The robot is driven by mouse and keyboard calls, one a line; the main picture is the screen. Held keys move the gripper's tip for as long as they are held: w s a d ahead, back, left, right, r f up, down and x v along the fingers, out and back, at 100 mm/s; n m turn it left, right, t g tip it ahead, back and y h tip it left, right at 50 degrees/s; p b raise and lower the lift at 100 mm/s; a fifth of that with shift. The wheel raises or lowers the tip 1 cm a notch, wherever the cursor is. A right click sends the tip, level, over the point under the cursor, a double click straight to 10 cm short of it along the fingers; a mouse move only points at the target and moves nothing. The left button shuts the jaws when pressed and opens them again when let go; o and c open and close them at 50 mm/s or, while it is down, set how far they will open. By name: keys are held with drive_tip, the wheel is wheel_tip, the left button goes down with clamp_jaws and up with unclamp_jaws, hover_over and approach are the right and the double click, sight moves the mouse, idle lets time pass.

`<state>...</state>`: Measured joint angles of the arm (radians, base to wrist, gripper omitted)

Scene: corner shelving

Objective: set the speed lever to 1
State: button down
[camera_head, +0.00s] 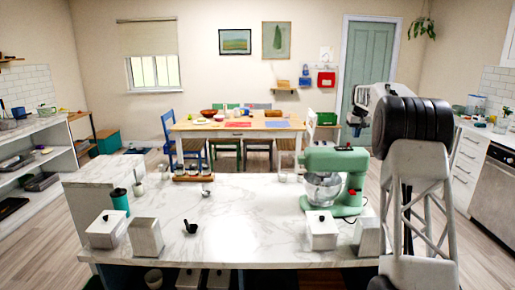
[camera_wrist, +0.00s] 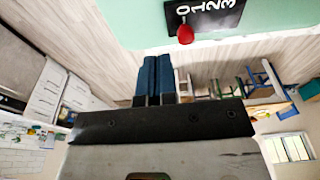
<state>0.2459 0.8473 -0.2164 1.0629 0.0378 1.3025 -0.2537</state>
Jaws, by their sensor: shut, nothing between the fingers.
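The green stand mixer (camera_head: 337,163) stands on the right part of the marble counter, with a metal bowl (camera_head: 323,188) under its head. In the wrist view the mixer's green side fills the top, with a black panel (camera_wrist: 220,20) marked 0, 1, 2 and 3. The red knob of the speed lever (camera_wrist: 185,34) is at the panel's lower left, nearest the 0. My gripper (camera_wrist: 156,58) has its blue fingers closed together and empty. The fingertips are to the left of the knob and a little lower in the picture, apart from it.
White canisters (camera_head: 321,230) stand in front of the mixer. A small black scoop (camera_head: 190,227) and a green cup (camera_head: 120,201) are on the counter's left. The counter's middle is mostly clear. A dining table (camera_head: 237,128) with chairs is behind.

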sight(345, 147)
drive_tip(key=shift+f, duration=0.65)
idle(0.7)
drive_tip(key=shift+a, duration=2.25)
idle(2.3)
drive_tip(key=shift+d, duration=0.4)
idle(0.6)
drive_tip(key=shift+r, duration=0.15)
drive_tip(key=shift+r, duration=2.35)
